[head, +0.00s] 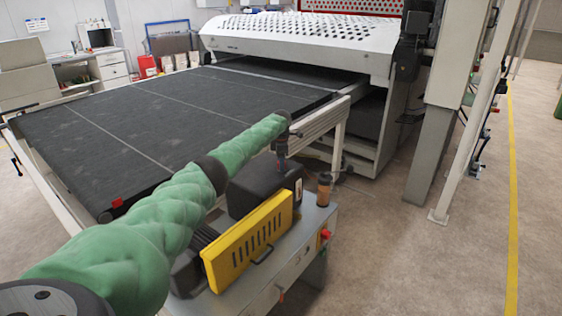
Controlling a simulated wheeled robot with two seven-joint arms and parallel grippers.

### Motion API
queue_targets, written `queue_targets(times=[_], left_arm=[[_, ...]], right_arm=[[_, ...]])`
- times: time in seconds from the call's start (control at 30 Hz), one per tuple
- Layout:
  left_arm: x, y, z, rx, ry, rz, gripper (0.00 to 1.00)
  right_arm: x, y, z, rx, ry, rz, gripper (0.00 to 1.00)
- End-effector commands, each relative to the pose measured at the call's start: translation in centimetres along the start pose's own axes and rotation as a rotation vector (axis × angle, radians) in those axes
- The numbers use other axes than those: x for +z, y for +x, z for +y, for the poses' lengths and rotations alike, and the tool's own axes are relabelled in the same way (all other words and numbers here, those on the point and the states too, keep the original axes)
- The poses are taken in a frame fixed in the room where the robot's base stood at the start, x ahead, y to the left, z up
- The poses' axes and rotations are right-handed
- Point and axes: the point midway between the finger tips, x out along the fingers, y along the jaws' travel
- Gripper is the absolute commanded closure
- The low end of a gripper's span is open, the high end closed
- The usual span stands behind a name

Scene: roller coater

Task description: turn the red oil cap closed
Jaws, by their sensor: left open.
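My left arm comes in from the left in a green sleeve. Its dark left gripper (281,158) points down over the black housing (262,185) on the grey machine cabinet. The gripper is open; its fingers are small and dark here. No red cap shows clearly at the fingertips, and the gripper may be hiding it. A small red knob (325,234) sticks out of the cabinet's right side, below and right of the gripper, apart from it. I cannot tell whether this is the oil cap. My right gripper is out of view.
A yellow slotted guard (246,240) stands in front of the housing. An amber cylinder with a dark top (324,190) stands right of it. The wide black conveyor (170,118) lies behind, leading to the white coater (300,35). Floor at right is clear.

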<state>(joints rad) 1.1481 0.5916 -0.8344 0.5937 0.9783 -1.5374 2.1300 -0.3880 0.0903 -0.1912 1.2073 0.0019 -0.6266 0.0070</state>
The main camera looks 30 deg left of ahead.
Motion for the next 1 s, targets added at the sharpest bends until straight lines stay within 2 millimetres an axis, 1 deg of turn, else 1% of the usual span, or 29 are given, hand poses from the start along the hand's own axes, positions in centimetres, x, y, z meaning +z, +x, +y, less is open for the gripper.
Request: queue_targets(times=[0.13, 0.37, 0.47, 0.5, 0.57, 0.6, 0.83, 1.0], left_arm=[[0.03, 0.54, 0.00, 0.001, 0.000, -0.001, 0.43], [0.02, 0.62, 0.00, 0.001, 0.000, -0.001, 0.43], [0.01, 0.61, 0.00, 0.001, 0.000, -0.001, 0.60], [0.01, 0.61, 0.01, 0.001, 0.000, -0.001, 0.68], [0.01, 0.60, 0.01, 0.001, 0.000, -0.001, 0.80], [0.01, 0.60, 0.01, 0.001, 0.000, -0.001, 0.87], [0.00, 0.59, 0.01, 0.001, 0.012, -0.001, 0.87], [0.03, 0.57, 0.02, 0.000, 0.067, -0.002, 0.87]], right_arm=[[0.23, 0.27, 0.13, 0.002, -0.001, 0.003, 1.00], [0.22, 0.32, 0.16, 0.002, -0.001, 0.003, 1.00], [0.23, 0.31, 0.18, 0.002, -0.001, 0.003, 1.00], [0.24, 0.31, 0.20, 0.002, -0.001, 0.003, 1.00], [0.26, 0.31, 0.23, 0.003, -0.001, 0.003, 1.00], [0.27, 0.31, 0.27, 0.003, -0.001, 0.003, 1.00], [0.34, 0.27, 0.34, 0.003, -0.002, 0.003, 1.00], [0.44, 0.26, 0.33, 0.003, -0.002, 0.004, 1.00]])
